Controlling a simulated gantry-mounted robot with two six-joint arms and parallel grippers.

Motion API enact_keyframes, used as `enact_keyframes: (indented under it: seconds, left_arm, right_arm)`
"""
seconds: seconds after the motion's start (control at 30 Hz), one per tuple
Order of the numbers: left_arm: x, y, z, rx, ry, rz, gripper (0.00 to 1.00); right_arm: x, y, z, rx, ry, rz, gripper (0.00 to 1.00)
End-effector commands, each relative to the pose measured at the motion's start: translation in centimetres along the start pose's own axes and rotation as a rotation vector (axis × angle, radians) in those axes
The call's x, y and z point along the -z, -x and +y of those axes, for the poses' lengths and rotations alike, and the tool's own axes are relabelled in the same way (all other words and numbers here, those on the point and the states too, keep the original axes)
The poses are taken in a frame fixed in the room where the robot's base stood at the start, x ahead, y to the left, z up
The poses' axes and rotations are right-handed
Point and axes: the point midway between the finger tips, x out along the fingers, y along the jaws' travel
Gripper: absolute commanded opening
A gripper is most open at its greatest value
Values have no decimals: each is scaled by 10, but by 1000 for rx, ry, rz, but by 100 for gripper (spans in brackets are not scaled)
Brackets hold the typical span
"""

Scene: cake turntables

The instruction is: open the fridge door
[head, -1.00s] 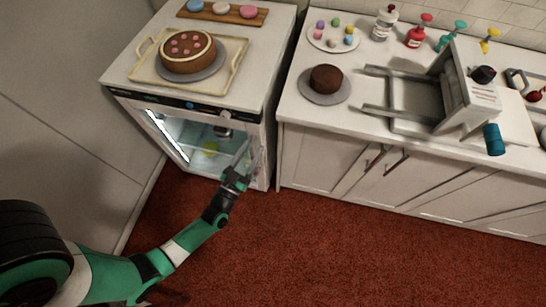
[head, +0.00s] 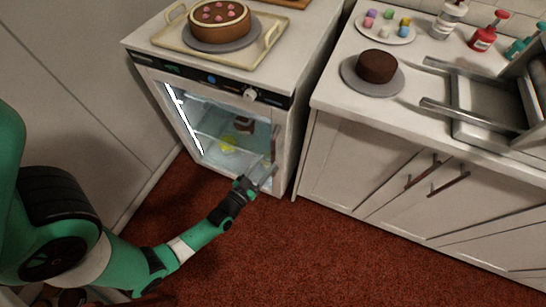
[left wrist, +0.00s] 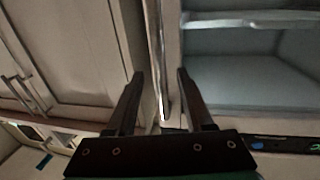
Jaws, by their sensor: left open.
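The small fridge (head: 160,76) stands under the left counter, with its lit inside showing through the glass door (head: 205,135). The door looks shut. Its dark upright handle (head: 274,146) is at the door's right side. My left gripper (head: 264,172) is open at the lower end of this handle. In the left wrist view, the open fingers of my left gripper (left wrist: 158,85) point along the fridge front, with the slim upright handle (left wrist: 158,50) showing between them. I cannot tell whether they touch it. My right gripper is out of view.
A tray (head: 245,60) with a decorated cake (head: 220,18) sits on top of the fridge. White cabinets (head: 350,165) with dark handles stand to the right, bearing a chocolate cake (head: 377,65). The red carpet (head: 320,255) in front is clear.

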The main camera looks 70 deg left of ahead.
Motion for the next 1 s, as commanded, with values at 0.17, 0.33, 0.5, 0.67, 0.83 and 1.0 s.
enact_keyframes:
  seconds: [0.17,0.33,0.5,0.67,0.83,1.0]
  left_arm:
    - [-3,-35,0,0,1,2,52]
    - [-1,-49,0,-1,1,0,52]
    - [0,-50,0,-1,1,-1,52]
    - [0,-50,0,-1,1,-1,38]
    - [0,-50,0,-1,1,-1,7]
    - [0,-50,0,-1,1,-1,0]
  right_arm:
    - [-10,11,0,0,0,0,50]
    - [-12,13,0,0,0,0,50]
    - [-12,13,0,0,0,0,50]
    - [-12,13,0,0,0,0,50]
    - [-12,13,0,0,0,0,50]
    - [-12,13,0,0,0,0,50]
